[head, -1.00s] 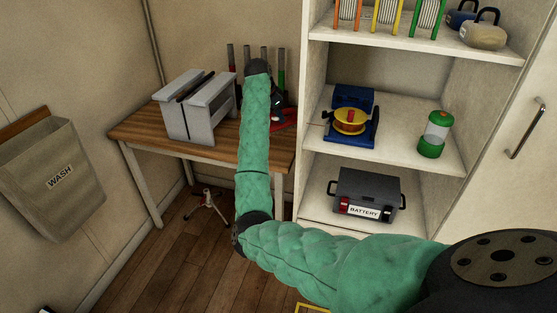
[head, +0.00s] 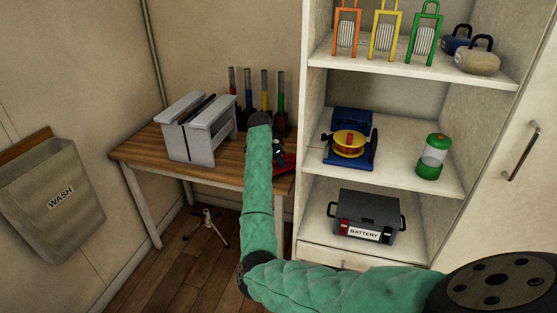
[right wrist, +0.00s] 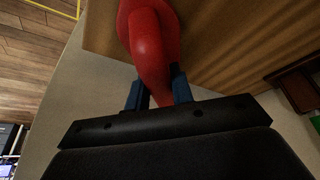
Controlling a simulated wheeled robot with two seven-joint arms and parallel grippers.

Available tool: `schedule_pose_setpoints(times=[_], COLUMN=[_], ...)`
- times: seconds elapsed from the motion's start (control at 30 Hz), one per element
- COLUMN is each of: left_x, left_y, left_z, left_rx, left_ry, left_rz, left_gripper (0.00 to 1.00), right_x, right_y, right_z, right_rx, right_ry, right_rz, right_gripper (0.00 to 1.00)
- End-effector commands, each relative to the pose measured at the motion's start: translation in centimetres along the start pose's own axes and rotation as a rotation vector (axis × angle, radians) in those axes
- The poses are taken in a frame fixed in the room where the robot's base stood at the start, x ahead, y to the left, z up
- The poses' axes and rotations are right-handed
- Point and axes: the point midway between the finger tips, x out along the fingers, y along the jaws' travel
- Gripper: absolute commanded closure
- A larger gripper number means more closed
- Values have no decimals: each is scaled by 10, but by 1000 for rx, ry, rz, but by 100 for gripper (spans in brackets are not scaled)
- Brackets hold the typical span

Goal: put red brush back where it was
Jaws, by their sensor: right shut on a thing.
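The red brush (head: 285,162) shows in part beyond my right forearm, over the right end of the wooden table. In the right wrist view its smooth red handle (right wrist: 152,48) runs up from between the two blue fingers. My right gripper (head: 278,150) is shut on this handle; it also shows in the right wrist view (right wrist: 158,92). My forearm hides part of the brush, and I cannot tell whether the brush touches the table. My left gripper is not in view.
Several upright coloured rods (head: 265,92) stand along the table's back. A grey slotted block (head: 198,130) stands on the wooden table (head: 140,148), left of my arm. Right is a white shelf unit (head: 400,165) with a blue-and-yellow reel, green lantern and battery box. A small tripod (head: 206,228) stands on the floor.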

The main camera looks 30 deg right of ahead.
Motion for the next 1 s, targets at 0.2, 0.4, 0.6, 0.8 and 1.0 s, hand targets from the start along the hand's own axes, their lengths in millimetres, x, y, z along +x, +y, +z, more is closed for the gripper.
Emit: schedule_pose_setpoints(times=[0.2, 0.4, 0.6, 0.8, 1.0], left_x=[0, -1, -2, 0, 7], left_y=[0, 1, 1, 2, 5], left_z=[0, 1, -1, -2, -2], left_rx=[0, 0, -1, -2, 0], left_ry=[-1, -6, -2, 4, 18], left_rz=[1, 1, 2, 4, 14], left_gripper=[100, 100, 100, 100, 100], right_x=[0, 2, 2, -1, -26], right_y=[0, 0, 0, 0, -1], right_z=[0, 1, 1, 0, 1], right_rx=[0, 0, 0, 0, 0], right_ry=[0, 0, 0, 0, 0], right_rz=[0, 0, 0, -1, -3], right_gripper=[98, 61, 55, 55, 55])
